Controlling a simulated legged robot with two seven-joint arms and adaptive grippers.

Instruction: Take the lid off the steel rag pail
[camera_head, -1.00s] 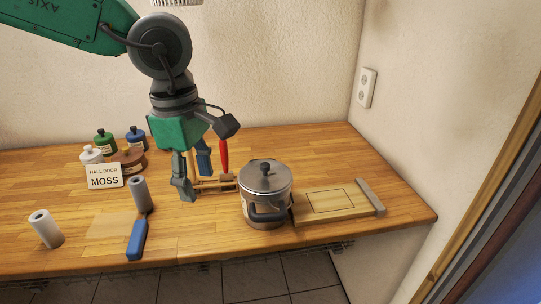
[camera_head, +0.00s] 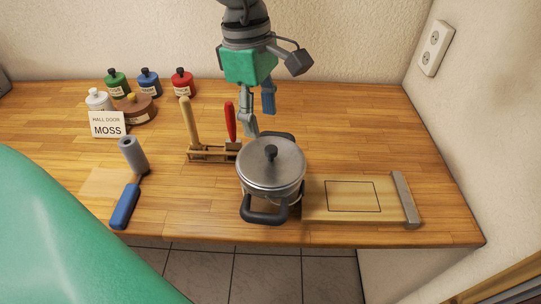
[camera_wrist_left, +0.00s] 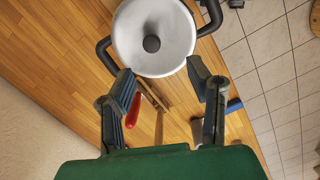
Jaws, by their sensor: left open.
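The steel rag pail (camera_head: 244,192) stands near the front edge of the wooden bench, with dark loop handles at front and back. Its round steel lid (camera_head: 285,174) with a black knob (camera_head: 270,153) is on top. In the wrist view the lid (camera_wrist_left: 128,35) and knob (camera_wrist_left: 151,44) show at the top. My left gripper (camera_head: 259,118) is open and empty, behind and above the pail, its fingers apart. In the wrist view the gripper (camera_wrist_left: 161,80) has its fingertips just short of the lid. My right gripper is not in view.
A wooden board (camera_head: 315,205) with a marked rectangle and a grey end strip lies right of the pail. A tool rack (camera_head: 213,153) with brushes stands left. A roller (camera_head: 128,195), a MOSS card (camera_head: 107,124) and several small jars sit farther left.

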